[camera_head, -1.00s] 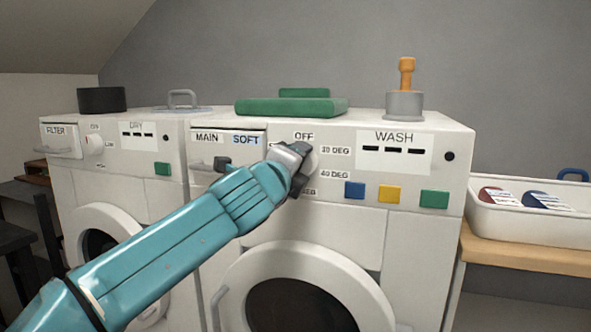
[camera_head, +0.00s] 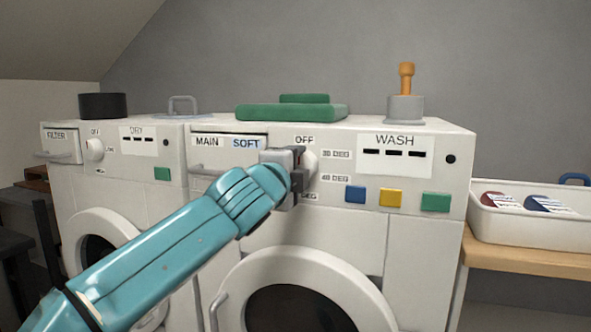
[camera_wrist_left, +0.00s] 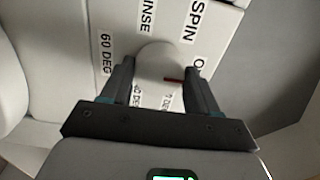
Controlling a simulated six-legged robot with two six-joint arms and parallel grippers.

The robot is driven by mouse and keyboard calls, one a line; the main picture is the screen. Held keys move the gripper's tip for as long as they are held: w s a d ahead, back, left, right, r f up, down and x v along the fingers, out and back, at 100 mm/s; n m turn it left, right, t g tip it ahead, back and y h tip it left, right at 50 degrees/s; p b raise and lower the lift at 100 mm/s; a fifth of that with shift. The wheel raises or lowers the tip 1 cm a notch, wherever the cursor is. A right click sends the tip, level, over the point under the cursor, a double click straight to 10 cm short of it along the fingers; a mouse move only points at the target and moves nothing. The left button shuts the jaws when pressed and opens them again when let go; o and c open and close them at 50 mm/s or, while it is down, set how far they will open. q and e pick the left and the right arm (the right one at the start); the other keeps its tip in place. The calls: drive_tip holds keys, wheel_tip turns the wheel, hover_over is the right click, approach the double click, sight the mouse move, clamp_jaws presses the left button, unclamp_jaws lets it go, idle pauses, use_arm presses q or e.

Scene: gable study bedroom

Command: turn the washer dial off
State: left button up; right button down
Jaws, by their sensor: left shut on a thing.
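The washer dial (camera_head: 312,160) is a round white knob on the right machine's front panel, below the OFF label (camera_head: 304,140). My left gripper (camera_head: 303,163) is shut on it from the left and hides part of it. In the left wrist view the dial (camera_wrist_left: 158,62) sits between the two fingers (camera_wrist_left: 160,82). SPIN, RINSE and degree labels surround the dial. My right gripper is not in view.
The WASH display (camera_head: 395,155) and blue, yellow and green buttons (camera_head: 435,202) lie right of the dial. The dryer (camera_head: 130,185) stands left. Green folded cloth (camera_head: 290,111) and an orange-handled stamp-like object (camera_head: 406,90) are on top. A white tray (camera_head: 530,229) sits right.

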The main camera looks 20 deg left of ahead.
use_arm(q)
drive_tip(key=shift+r, duration=0.2)
drive_tip(key=o, duration=1.1)
drive_tip(key=shift+f, duration=0.1)
drive_tip(key=shift+c, duration=0.2)
drive_tip(key=shift+s+f, duration=0.1)
drive_tip(key=s+b, duration=0.3)
drive_tip(key=s, duration=1.3)
drive_tip(key=shift+a, duration=0.25)
drive_tip(key=shift+s, duration=0.1)
